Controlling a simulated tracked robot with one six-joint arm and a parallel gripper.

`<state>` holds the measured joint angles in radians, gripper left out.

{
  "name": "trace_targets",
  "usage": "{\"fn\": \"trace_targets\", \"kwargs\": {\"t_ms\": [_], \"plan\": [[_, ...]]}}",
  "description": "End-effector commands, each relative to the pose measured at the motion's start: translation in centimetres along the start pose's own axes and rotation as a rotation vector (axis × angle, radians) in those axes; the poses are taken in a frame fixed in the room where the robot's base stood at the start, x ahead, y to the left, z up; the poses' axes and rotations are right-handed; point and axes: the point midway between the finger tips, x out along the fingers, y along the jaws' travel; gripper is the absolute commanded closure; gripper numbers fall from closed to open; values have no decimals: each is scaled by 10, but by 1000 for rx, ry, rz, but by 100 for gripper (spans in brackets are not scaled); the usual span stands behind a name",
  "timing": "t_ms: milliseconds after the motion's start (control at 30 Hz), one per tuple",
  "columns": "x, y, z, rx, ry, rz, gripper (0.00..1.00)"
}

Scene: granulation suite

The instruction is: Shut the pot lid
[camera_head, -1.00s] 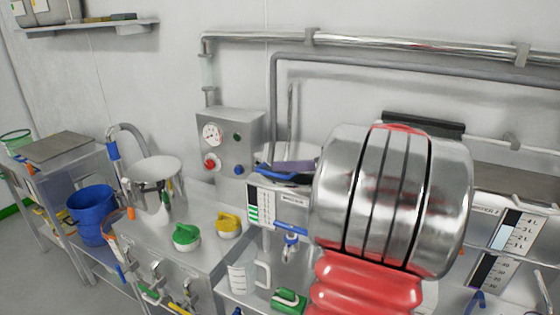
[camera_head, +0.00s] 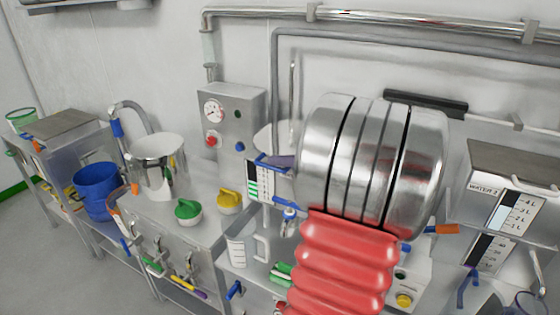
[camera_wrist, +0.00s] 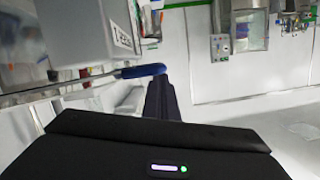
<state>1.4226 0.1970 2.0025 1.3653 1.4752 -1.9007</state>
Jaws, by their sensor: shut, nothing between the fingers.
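A shiny metal pot (camera_head: 158,172) stands on the steel bench at the left. Its rim is bright, and I cannot tell where its lid is. A pale rounded shape (camera_head: 272,136) shows partly behind my arm; it is too hidden to name. My gripper (camera_head: 280,161) is mostly hidden behind my large silver wrist joint, right of the pot and apart from it. Its dark fingers (camera_wrist: 160,90) show shut and empty in the wrist view. Their tip is close to a blue handle (camera_wrist: 140,71); I cannot tell if they touch.
A gauge box (camera_head: 265,181) with blue handles is beside my gripper. Another gauged metal box (camera_head: 520,170) stands at the right. A blue bucket (camera_head: 94,190) stands left.

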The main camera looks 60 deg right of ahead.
Motion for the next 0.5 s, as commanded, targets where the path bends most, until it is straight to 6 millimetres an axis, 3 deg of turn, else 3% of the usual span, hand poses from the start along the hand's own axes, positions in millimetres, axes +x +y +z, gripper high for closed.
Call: {"fn": "trace_targets", "kwargs": {"t_ms": [33,233,500], "plan": [[2,1,13,18,-20,-3,100],[1,1,8,17,-20,-1,100],[-6,-4,-29,2,-7,-3,100]]}}
